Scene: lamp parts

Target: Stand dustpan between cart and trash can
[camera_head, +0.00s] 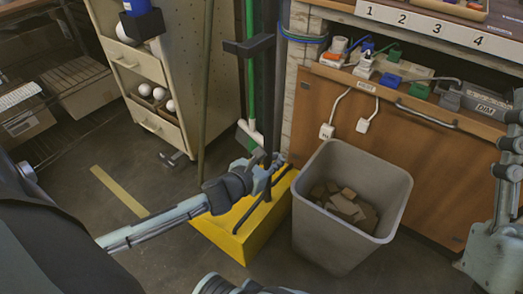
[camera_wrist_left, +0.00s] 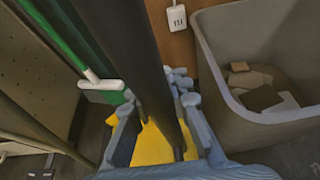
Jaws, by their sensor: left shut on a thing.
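The yellow dustpan (camera_head: 240,226) is low near the floor, between the beige cart (camera_head: 166,68) and the grey trash can (camera_head: 362,237). It looks upright; whether it rests on the floor is unclear. My left gripper (camera_head: 264,172) is over its top, shut on its dark handle. In the left wrist view, the dark handle (camera_wrist_left: 137,60) runs between the fingers of the left gripper (camera_wrist_left: 160,125), with the yellow dustpan (camera_wrist_left: 151,148) behind and the trash can (camera_wrist_left: 214,75) at right. My right arm shows at the right edge; its finger state is unclear.
A green broom (camera_head: 250,88) with a white head stands behind the dustpan, by a black bracket (camera_head: 248,46). A wooden workbench cabinet (camera_head: 428,150) is behind the trash can. Brown scraps (camera_head: 345,204) lie in the can. Floor left of the dustpan, with a yellow stripe (camera_head: 119,191), is clear.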

